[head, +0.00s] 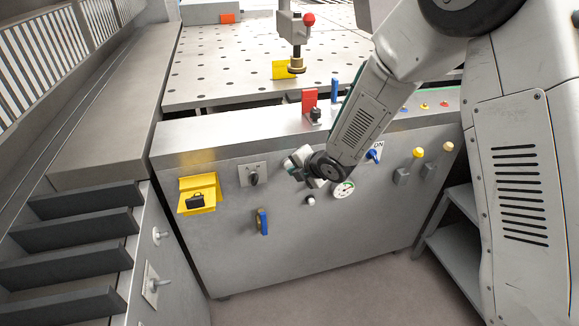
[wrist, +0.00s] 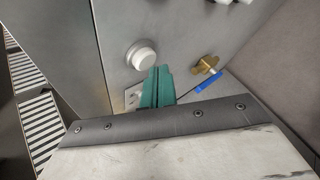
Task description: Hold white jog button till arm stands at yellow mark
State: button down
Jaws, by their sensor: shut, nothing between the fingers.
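A white round button (head: 310,200) sits on the grey front panel, just below my gripper (head: 300,168) in the head view. In the wrist view the white button (wrist: 141,55) stands out from the panel, close beside my gripper's teal fingers (wrist: 158,86). The fingers are shut and empty; I cannot tell whether they touch the button. On the perforated table stands an upright arm-like part with a red ball (head: 308,19) and a brass foot (head: 296,66). A yellow plate (head: 279,71) shows right beside that foot, at its left.
The panel also bears a blue-handled valve (head: 262,222), a rotary switch (head: 254,175), a yellow holder (head: 198,195), a gauge (head: 343,190) and a blue switch (head: 375,155). Floor before the panel is clear.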

jog(key=shift+s+d, duration=0.1)
jog(key=shift+s, duration=0.2)
jog(key=s, duration=0.2)
jog(key=s+d, duration=0.1)
jog(key=s, duration=0.1)
jog(key=shift+s+d, duration=0.2)
jog(key=shift+s, duration=0.2)
dwell(0.7)
